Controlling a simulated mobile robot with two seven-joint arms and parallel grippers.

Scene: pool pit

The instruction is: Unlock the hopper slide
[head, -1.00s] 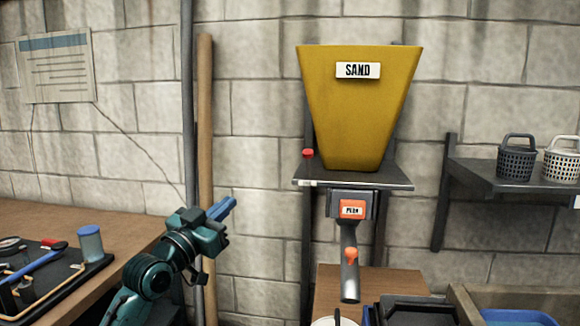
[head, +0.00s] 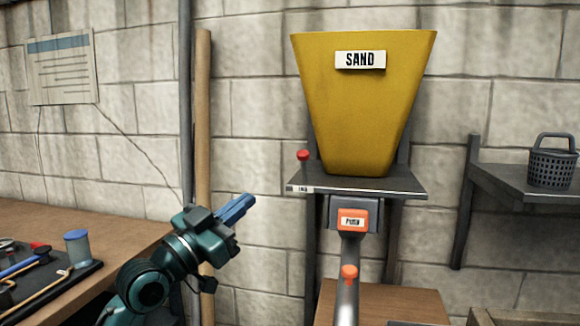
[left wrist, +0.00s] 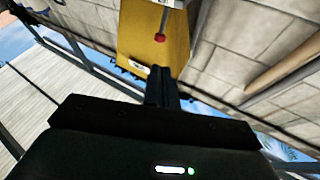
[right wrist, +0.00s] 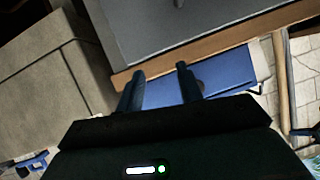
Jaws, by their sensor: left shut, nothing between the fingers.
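The yellow sand hopper (head: 360,110) stands on a dark shelf plate (head: 385,187) against the block wall. A small red knob (head: 303,155) on a short stem stands at the plate's left front corner, above a small white label (head: 303,189). The left wrist view shows the red knob (left wrist: 159,38) beyond the fingers. My right gripper (right wrist: 158,78) is open in the right wrist view.
A workbench with a dark tool tray (head: 60,285) and a blue-grey cup (head: 77,248) is at the left. A wooden pole (head: 203,130) leans on the wall. A shelf with a grey basket (head: 552,163) is at the right.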

